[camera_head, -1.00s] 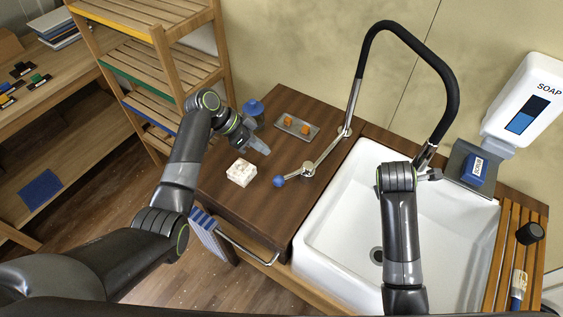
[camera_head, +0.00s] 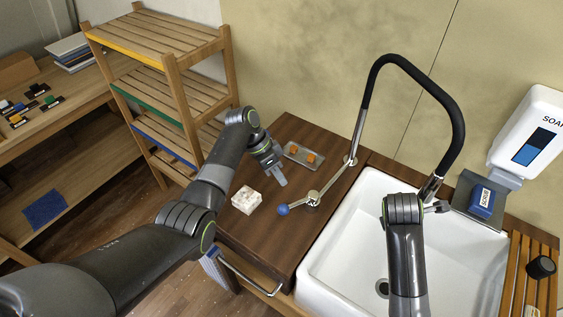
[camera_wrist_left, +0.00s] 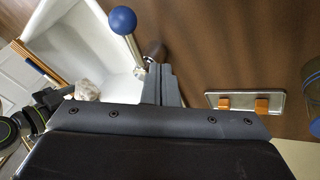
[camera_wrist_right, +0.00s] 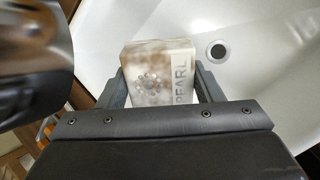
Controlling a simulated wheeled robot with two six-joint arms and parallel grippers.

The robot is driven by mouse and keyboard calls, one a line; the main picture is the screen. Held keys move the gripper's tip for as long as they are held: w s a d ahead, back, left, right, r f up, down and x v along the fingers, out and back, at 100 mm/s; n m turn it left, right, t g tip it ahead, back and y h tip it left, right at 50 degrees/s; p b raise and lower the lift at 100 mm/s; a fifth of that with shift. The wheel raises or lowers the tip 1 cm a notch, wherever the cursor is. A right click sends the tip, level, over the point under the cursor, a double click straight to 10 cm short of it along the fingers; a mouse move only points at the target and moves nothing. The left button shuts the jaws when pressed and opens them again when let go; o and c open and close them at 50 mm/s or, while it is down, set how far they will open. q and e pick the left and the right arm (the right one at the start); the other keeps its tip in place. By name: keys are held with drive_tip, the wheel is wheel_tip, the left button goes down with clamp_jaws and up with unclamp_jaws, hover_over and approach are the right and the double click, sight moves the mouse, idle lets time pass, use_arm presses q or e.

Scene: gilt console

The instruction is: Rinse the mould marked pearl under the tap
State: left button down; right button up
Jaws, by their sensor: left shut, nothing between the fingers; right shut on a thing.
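The mould marked pearl (camera_wrist_right: 160,75) is a pale block with brown smears and a cluster of round dimples. My right gripper (camera_wrist_right: 162,88) is shut on it over the white sink (camera_head: 345,225); the head view hides this behind my right arm. The tap has a black arched hose (camera_head: 458,110) above the sink. A metal lever (camera_head: 313,197) with a blue ball knob (camera_head: 283,210) is on the wooden counter; the knob shows in the left wrist view (camera_wrist_left: 123,20). My left gripper (camera_head: 280,182) is shut and empty, just behind the knob and apparently apart. No water shows.
A pale speckled block (camera_head: 247,200) sits on the counter near my left gripper. A metal tray (camera_head: 304,157) with orange pieces lies behind. A soap dispenser (camera_head: 525,140), blue scrub block (camera_head: 484,200) and slatted rack (camera_head: 520,275) are at right.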

sight(294, 203)
use_arm(q)
drive_tip(key=shift+s+d+f, duration=0.6)
drive_tip(key=shift+s+f, duration=0.05)
drive_tip(key=shift+s, duration=0.2)
drive_tip(key=shift+s+d+f, duration=0.55)
drive_tip(key=shift+s+f, duration=0.1)
drive_tip(key=shift+s, duration=0.15)
drive_tip(key=shift+s+d+f+n+t, duration=0.2)
drive_tip(key=shift+s+d+n+t, duration=0.15)
drive_tip(key=shift+s+n, duration=0.4)
drive_tip(key=shift+a, duration=0.1)
